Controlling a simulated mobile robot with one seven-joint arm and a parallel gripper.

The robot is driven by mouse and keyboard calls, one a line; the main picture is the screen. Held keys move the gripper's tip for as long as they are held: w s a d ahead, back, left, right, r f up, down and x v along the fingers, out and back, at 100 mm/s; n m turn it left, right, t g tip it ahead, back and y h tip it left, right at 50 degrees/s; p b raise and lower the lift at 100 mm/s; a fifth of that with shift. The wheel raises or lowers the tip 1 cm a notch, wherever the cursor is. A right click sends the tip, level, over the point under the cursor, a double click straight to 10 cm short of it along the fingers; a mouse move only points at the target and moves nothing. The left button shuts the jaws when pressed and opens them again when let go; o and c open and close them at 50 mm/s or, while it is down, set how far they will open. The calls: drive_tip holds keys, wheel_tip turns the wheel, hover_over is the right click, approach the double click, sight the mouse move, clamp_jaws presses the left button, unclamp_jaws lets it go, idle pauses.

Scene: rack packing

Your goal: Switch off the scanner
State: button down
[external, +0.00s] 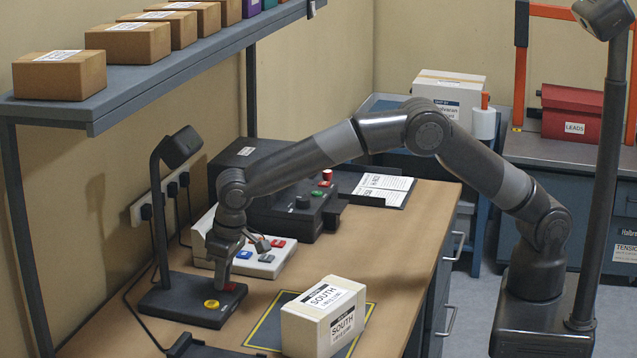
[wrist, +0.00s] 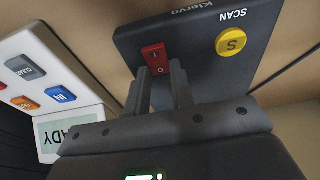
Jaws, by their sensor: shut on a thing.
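The scanner (external: 190,311) has a dark flat base, an upright post and a lamp-like head (external: 181,146), and stands on the bench at the left. Its base (wrist: 205,45) in the wrist view is marked "Klervo" and "SCAN". On it are a round yellow button (external: 211,303) marked S and a red rocker switch (wrist: 154,54) marked I and O. My gripper (external: 223,287) reaches down to the base. In the wrist view its fingertips (wrist: 163,73) are shut on the red switch at its O end, hiding the switch's lower sides. The yellow button is clear of the fingers.
A white device (external: 262,262) with coloured buttons stands close beside my gripper. A dark control box (external: 290,210) is behind it. A white carton (external: 300,330) marked "SOUTH" sits on a yellow-edged mat. A shelf (external: 180,75) with brown boxes hangs over the bench.

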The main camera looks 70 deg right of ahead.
sight(229, 286)
drive_tip(key=shift+f+g, duration=0.1)
drive_tip(key=shift+g, duration=0.2)
drive_tip(key=c, duration=1.2)
unclamp_jaws()
drive_tip(key=shift+c, duration=0.2)
wheel_tip(229, 286, up, 11)
drive_tip(key=s, duration=0.1)
drive_tip(key=shift+s, duration=0.15)
drive_tip(key=shift+f, duration=0.1)
